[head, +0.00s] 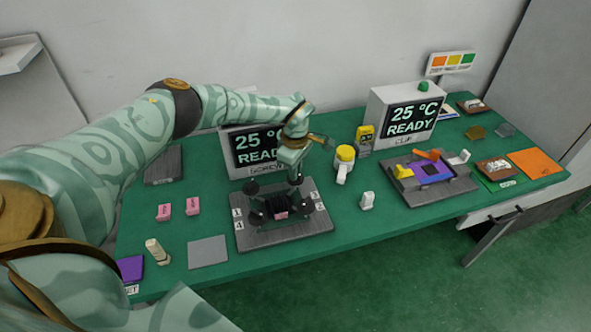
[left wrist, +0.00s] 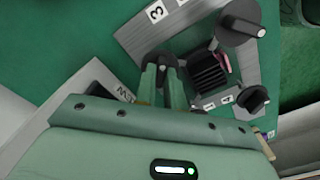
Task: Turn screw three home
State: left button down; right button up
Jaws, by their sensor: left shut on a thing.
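A grey fixture plate (head: 262,236) with number labels lies mid-table. A black finned block (head: 268,207) sits on it with a pink piece (head: 281,215) at its edge. My left gripper (head: 295,180) points down at the plate's back edge, shut on what looks like a screw knob, mostly hidden by the fingers. In the left wrist view, the fingers (left wrist: 162,62) are close together beside the finned block (left wrist: 208,75); the label 3 (left wrist: 156,11) is near the top. My right gripper is not in view.
A screen reading 25 °C READY (head: 250,148) stands close behind the plate. A yellow-topped bottle (head: 345,160) and a white block (head: 367,201) are to the right. Pink blocks (head: 192,206) and a grey square (head: 208,252) are to the left. The green front strip is mostly clear.

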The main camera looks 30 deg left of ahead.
pick_arm(q)
jog(key=shift+s+f, duration=0.1)
jog(key=c, duration=1.5)
grip_release()
notch_tip(320, 180, up, 16)
jog(key=p, duration=0.3)
jog(key=shift+r, duration=0.2)
